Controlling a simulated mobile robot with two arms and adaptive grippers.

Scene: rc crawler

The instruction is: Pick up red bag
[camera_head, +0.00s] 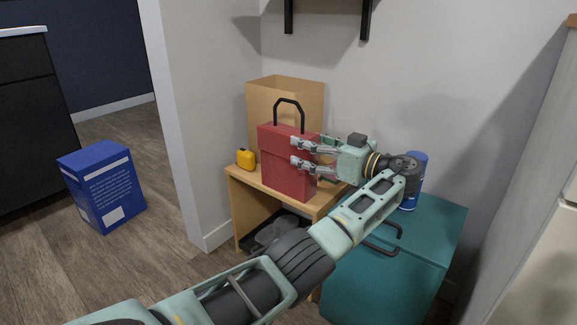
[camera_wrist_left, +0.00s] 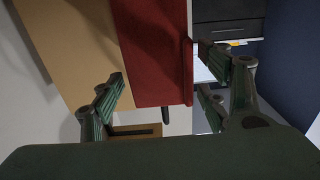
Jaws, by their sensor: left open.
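The red bag (camera_head: 286,172) is boxy and upright, with a black handle on top. It stands on a small wooden table (camera_head: 246,180) by the wall. My left gripper (camera_head: 296,152) is open at the right side of the bag in the head view. In the left wrist view, the red bag (camera_wrist_left: 152,50) lies between and beyond the open fingers of my left gripper (camera_wrist_left: 168,95). I cannot tell whether the fingers touch it. My right gripper is not in view.
A tan paper bag (camera_head: 285,92) stands right behind the red bag. A small yellow item (camera_head: 246,158) sits at its left. A teal cabinet (camera_head: 425,235) with a blue can (camera_head: 417,185) is at the right. A blue box (camera_head: 100,185) stands on the floor.

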